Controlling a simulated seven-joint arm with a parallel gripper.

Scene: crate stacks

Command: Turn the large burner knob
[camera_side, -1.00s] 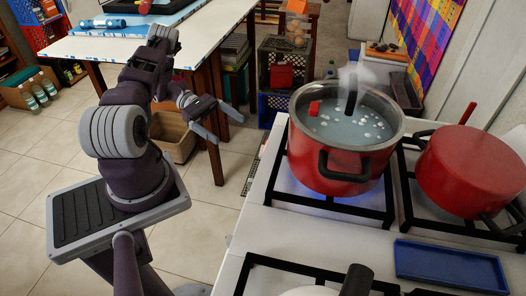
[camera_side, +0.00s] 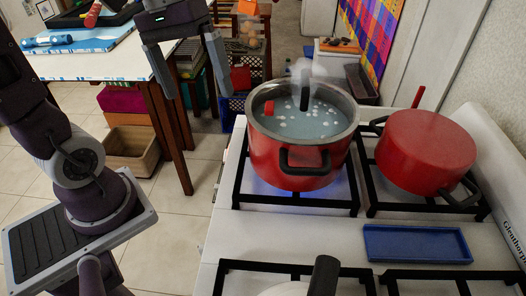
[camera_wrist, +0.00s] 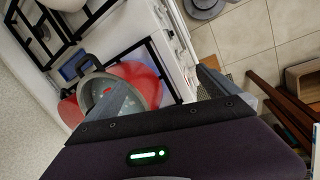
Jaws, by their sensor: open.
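The white stove (camera_side: 330,232) fills the right of the side view, with a blue flame lit under the large red pot (camera_side: 290,160). The large burner knob cannot be made out in the side view. In the wrist view, the stove's front panel (camera_wrist: 180,45) shows edge-on with small dark details, too small to tell which is the large burner's knob. My gripper (camera_side: 197,92) is open and empty, held in the air to the left of the large pot and above the stove's front edge level. Its fingers also show in the wrist view (camera_wrist: 158,82).
A blue tray (camera_side: 417,244) and a black-handled pan (camera_side: 322,277) are nearer. A table (camera_side: 95,50) stands at left; open floor lies between it and the stove.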

